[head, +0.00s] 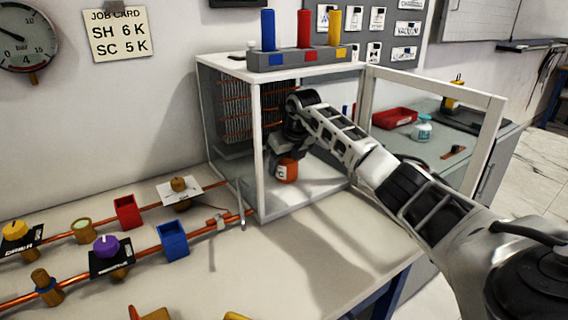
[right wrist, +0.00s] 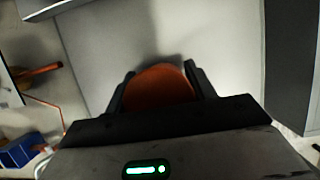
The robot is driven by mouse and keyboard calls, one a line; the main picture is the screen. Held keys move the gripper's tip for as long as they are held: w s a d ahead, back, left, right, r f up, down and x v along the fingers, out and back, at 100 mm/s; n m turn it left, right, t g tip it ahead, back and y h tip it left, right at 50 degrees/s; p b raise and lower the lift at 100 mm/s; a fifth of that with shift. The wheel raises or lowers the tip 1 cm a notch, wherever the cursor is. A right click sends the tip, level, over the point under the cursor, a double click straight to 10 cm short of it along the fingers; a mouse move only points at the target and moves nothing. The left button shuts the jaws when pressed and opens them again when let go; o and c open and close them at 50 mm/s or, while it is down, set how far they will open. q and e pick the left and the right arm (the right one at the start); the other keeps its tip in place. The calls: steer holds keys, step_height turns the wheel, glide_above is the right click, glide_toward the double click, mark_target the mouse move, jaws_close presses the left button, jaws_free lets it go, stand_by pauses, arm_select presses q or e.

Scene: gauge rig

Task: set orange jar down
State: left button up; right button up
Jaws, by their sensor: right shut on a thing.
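The orange jar (head: 287,170), with a pale label, is inside the white-framed cabinet (head: 262,140), near its floor. My right gripper (head: 287,153) is shut on the jar from above. In the right wrist view the jar's orange top (right wrist: 160,88) sits between the two dark fingers (right wrist: 160,92), over a light grey surface. I cannot tell whether the jar's base touches the cabinet floor. My left gripper is not in view.
The cabinet's glazed door (head: 433,110) stands open to the right of my right arm. Blue, red and yellow cylinders stand in a rack (head: 300,56) on top. Copper pipes with valves (head: 107,247) run along the bench at left. The cabinet floor (head: 325,180) right of the jar is clear.

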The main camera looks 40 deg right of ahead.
steer(key=o, duration=1.3)
steer(key=shift+c, duration=0.2)
steer(key=shift+r, duration=0.1)
steer(key=shift+s+r, duration=0.1)
steer(key=shift+r, duration=0.25)
steer(key=v, duration=0.2)
steer(key=shift+s+r, duration=0.2)
steer(key=shift+r, duration=0.15)
steer(key=s+b, duration=0.1)
steer(key=s, duration=0.6)
steer(key=s+a+b, duration=0.1)
steer(key=s, duration=0.2)
steer(key=shift+s+f+b, duration=0.3)
steer(key=shift+s+f, duration=0.05)
steer(key=shift+s+a+r, duration=0.15)
steer(key=shift+s+a, duration=0.05)
steer(key=shift+s, duration=0.4)
